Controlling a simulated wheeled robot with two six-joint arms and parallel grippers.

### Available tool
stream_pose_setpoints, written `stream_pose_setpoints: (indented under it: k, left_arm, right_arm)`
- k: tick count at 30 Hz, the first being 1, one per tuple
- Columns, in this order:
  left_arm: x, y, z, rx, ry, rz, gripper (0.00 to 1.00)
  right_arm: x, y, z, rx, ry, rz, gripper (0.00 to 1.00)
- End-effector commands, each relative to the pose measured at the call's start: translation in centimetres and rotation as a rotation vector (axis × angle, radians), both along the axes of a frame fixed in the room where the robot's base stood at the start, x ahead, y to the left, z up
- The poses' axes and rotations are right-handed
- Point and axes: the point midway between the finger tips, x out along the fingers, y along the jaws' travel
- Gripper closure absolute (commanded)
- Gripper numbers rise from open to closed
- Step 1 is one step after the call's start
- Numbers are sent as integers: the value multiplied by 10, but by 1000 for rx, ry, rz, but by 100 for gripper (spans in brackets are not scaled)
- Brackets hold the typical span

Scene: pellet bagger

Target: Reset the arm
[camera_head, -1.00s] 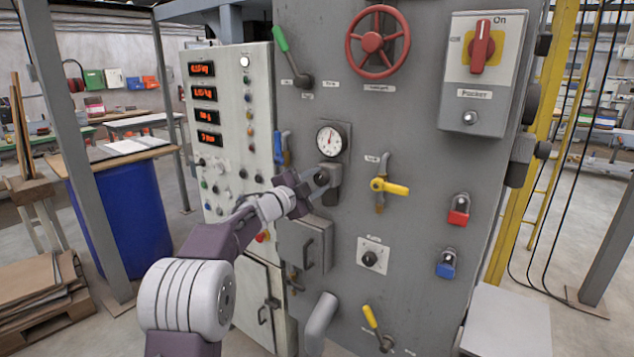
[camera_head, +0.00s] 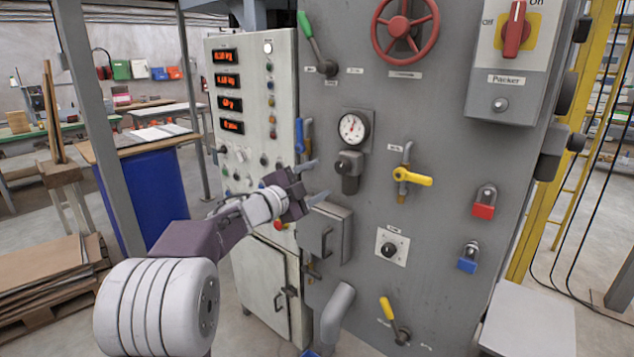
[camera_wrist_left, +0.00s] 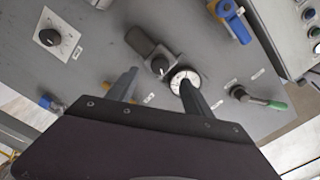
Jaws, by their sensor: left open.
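My left gripper (camera_head: 312,182) shows in the head view at the end of my left arm, in front of the grey machine panel (camera_head: 450,130). It is open and nothing shows between its fingers. It is left of and a little below the dark knob block (camera_head: 349,172) under the round gauge (camera_head: 353,128), apart from it. In the left wrist view the two spread fingers (camera_wrist_left: 157,90) point toward the panel, with the knob (camera_wrist_left: 160,66) and gauge (camera_wrist_left: 184,80) beyond them. My right gripper is not in view.
A grey box with a handle (camera_head: 326,236) juts out just below the gripper. The panel also carries a yellow valve handle (camera_head: 412,177), a red wheel (camera_head: 404,28) and a protruding grey pipe (camera_head: 337,312). A pale cabinet with red displays (camera_head: 229,82) stands left.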

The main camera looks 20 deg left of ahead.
Motion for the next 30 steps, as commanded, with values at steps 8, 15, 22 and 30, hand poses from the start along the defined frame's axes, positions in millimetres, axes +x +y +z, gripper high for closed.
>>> stream_pose_setpoints:
  k: [8, 15, 22, 30]
  left_arm:
    - [0, 0, 0, 1, 0, -1, 41]
    - [-1, -26, 25, 5, -10, -46, 41]
    - [-26, -95, 27, -248, 227, 24, 41]
    - [-138, -59, -142, -526, 870, 550, 41]
  right_arm:
    - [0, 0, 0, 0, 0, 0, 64]
    - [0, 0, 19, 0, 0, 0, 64]
    - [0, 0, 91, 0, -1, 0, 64]
    - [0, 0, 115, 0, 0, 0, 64]
